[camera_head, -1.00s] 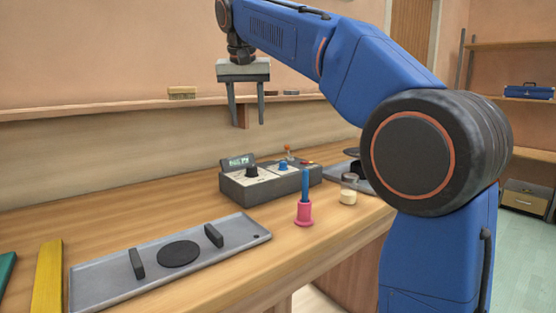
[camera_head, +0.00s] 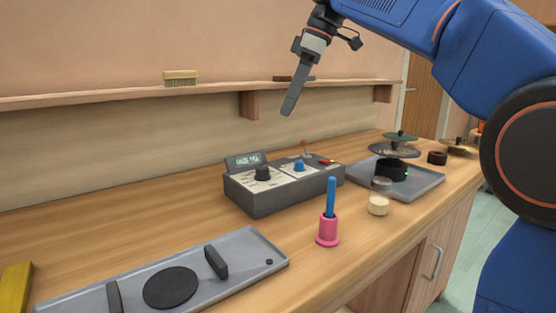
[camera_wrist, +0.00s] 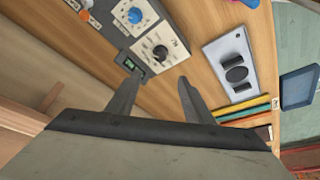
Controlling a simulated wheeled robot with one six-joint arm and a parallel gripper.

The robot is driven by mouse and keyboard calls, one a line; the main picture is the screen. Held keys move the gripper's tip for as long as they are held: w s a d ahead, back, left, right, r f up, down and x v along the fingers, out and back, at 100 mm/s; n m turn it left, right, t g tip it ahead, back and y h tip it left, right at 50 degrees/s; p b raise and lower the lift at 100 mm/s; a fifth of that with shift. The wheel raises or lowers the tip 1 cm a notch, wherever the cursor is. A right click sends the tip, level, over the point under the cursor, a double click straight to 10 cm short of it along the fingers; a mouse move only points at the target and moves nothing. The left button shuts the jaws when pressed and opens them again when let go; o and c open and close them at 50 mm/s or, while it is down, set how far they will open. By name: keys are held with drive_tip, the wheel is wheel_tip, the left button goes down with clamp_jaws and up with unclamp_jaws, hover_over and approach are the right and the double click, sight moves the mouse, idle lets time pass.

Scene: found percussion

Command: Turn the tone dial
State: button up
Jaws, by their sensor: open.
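A dark grey control box (camera_head: 268,205) stands on the bench with a small lit display (camera_head: 247,159). Its top carries a black dial (camera_head: 262,173) and a blue dial (camera_head: 299,165). I cannot read the labels to tell which is the tone dial. My gripper (camera_head: 289,108) is above the box, apart from it, seen nearly edge-on with its fingers pointing down and slightly left. In the wrist view my gripper (camera_wrist: 157,84) is open and empty. The black dial (camera_wrist: 160,53) appears just beyond and between its fingertips, the blue dial (camera_wrist: 135,15) farther off.
A pink holder (camera_head: 328,232) with a blue stick stands in front of the box. A cream-filled jar (camera_head: 378,206) and a grey tray (camera_head: 425,184) with stacked discs are to the right. Another grey tray (camera_head: 245,250) lies front left. A shelf (camera_head: 140,97) runs along the wall behind.

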sight(263, 168)
drive_tip(key=x, duration=1.7)
drive_tip(key=shift+f, duration=0.2)
drive_tip(key=c, duration=1)
